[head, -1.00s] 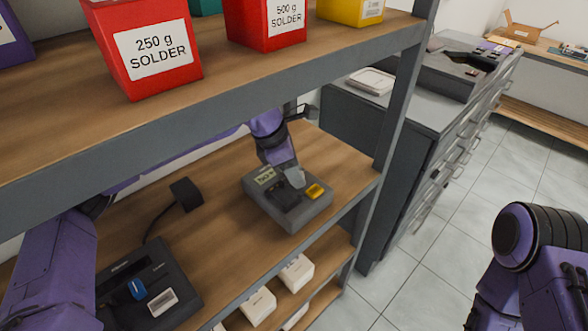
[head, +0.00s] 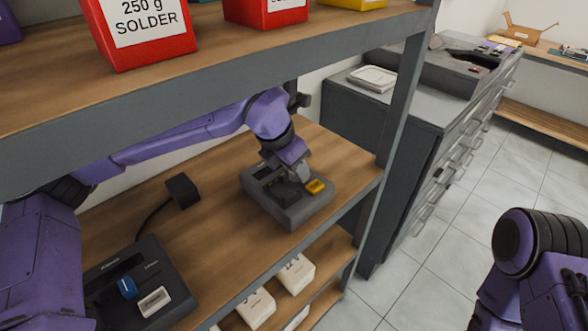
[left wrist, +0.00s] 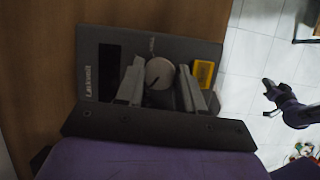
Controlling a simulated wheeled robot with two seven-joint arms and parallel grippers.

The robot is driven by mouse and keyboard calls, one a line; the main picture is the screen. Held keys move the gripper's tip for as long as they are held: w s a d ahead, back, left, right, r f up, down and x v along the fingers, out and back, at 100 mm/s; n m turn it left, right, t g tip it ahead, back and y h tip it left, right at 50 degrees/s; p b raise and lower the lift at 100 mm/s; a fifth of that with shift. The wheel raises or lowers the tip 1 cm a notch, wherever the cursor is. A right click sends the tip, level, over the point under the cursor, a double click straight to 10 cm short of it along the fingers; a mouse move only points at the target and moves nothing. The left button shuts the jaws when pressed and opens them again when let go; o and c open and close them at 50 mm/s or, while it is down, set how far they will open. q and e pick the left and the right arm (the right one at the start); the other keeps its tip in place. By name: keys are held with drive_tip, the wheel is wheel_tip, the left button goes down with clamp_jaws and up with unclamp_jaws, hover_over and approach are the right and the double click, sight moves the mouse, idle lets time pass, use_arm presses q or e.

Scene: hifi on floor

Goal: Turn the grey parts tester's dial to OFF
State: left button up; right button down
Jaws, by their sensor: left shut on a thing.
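The grey parts tester (head: 290,212) stands on the wooden shelf, with a yellow part (head: 316,186) at its right. In the left wrist view, the tester (left wrist: 210,55) shows a dark display window (left wrist: 109,72) and a round light-grey dial (left wrist: 159,73) with a dark pointer mark. My left gripper (head: 294,182) is over the tester, its fingers either side of the dial, shut on it. The small lettering by the dial is too blurred to read. A dark gripper, seemingly my right one (left wrist: 268,97), is small at the right of the left wrist view.
A black device (head: 170,268) with a blue part and a white part lies at the shelf's near left. A black block (head: 183,190) with a cable stands behind it. An upper shelf (head: 220,75) with solder bins overhangs my left arm. A grey post (head: 398,110) stands right of the tester.

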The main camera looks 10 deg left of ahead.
use_arm(q)
drive_tip(key=shift+d+r+n+t+y+b, duration=0.1)
drive_tip(key=shift+n+t+y+b, duration=0.25)
drive_tip(key=shift+n, duration=1.15)
drive_tip(key=o, duration=0.8)
drive_tip(key=shift+c, duration=0.2)
drive_tip(key=shift+s, duration=0.1)
drive_tip(key=v, duration=0.4)
drive_tip(key=shift+r+b, duration=0.1)
drive_tip(key=shift+b, duration=0.3)
drive_tip(key=s+a+b, duration=0.3)
drive_tip(key=s+a, duration=0.1)
drive_tip(key=s, duration=0.7)
drive_tip(key=shift+s+a+r, duration=0.2)
drive_tip(key=shift+s+r, duration=0.05)
drive_tip(key=shift+r, duration=0.15)
